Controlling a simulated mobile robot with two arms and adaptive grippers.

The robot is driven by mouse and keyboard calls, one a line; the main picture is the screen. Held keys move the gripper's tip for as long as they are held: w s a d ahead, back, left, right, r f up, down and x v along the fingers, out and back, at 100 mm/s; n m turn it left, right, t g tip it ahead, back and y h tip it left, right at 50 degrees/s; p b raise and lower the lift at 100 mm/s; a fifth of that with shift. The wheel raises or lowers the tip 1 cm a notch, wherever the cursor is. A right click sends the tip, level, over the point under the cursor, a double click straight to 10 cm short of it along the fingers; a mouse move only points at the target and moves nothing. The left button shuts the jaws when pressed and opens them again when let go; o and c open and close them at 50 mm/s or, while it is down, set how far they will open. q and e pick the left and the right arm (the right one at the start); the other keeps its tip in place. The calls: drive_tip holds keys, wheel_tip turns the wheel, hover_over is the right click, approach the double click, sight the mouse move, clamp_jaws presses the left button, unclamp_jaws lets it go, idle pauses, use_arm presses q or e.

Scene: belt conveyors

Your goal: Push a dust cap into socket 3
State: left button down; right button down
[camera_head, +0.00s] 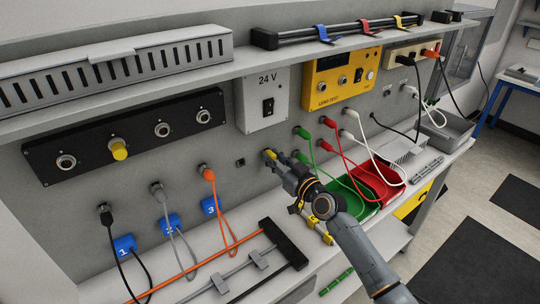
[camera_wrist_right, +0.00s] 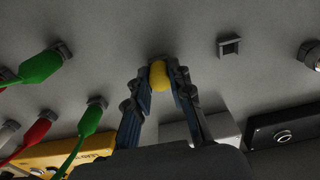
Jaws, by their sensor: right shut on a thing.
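My right gripper (camera_head: 271,156) is shut on a yellow dust cap (camera_head: 268,153), close to the grey wall panel below the 24 V box. In the right wrist view the dust cap (camera_wrist_right: 158,76) sits between the two fingertips (camera_wrist_right: 160,82); I cannot tell whether it touches the wall. A black socket panel (camera_head: 138,134) is at the left in the head view. Its second socket from the left carries another yellow cap (camera_head: 119,149). The third socket from the left (camera_head: 162,130) and the rightmost socket (camera_head: 203,116) are uncapped. I can read no numbers on this panel. My left gripper is out of view.
Black, grey and orange cables (camera_head: 208,175) plug into the wall below the panel, beside blue number tags (camera_head: 209,206). The 24 V box (camera_head: 263,99) and yellow tester (camera_head: 338,80) are above my gripper. Green and red plugs (camera_head: 330,122) and colored trays (camera_head: 376,184) lie right.

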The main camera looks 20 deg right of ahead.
sight(274, 158)
drive_tip(key=shift+s, duration=0.1)
drive_tip(key=shift+p+v, duration=0.5)
drive_tip(key=shift+v, duration=1.95)
